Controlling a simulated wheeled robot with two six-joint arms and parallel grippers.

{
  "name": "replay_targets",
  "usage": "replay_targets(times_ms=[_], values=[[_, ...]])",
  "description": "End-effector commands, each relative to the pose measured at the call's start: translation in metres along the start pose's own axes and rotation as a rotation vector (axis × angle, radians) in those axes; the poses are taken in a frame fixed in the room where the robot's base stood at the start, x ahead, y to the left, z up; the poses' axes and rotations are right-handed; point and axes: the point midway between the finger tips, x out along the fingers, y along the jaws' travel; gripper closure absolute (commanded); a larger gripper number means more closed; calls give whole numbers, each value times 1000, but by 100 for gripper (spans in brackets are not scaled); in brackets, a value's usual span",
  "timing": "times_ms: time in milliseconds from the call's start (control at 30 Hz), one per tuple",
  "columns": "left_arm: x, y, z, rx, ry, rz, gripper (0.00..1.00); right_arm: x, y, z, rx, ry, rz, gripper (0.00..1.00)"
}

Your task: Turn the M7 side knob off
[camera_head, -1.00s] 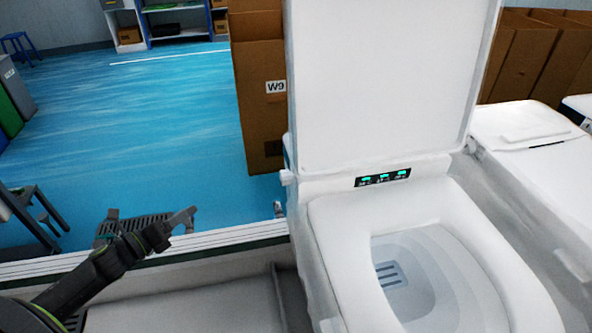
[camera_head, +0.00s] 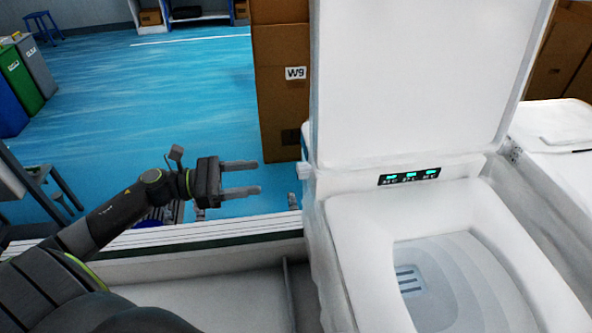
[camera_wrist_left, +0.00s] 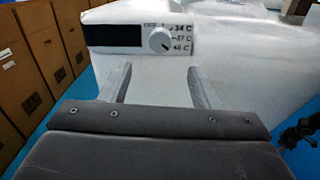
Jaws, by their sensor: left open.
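The side knob (camera_wrist_left: 160,39) is a round white dial on the side of a white toilet, beside a dark display (camera_wrist_left: 115,35) and temperature marks. Its pointer slants to the lower right, towards the lowest mark. In the head view, a small white knob-like part (camera_head: 306,170) sticks out from the toilet's left side, below the raised lid (camera_head: 415,80). No M7 label is readable. My left gripper (camera_head: 257,177) is open and empty, left of the toilet, its fingers pointing at that side. In the left wrist view, the gripper (camera_wrist_left: 159,78) has the dial ahead, between and above its fingertips.
A cardboard stack marked W9 (camera_head: 278,110) stands behind the toilet's left side. A white rail (camera_head: 190,236) runs below my left arm. Another white toilet unit (camera_head: 555,150) is on the right. Blue floor (camera_head: 170,100) lies open at the back left.

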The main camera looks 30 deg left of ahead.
Motion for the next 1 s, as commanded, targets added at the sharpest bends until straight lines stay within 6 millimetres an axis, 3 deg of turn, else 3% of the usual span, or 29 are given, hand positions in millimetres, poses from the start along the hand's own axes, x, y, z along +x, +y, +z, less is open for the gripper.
replay_targets(times_ms=[600, 1000], values=[[88, 0, 4, -3, -4, 1, 44, -31, -6, -8, 4, 8, -11, 48], [109, 0, 0, -2, 1, 1, 44, -37, -3, -9, 2, 8, -8, 48]])
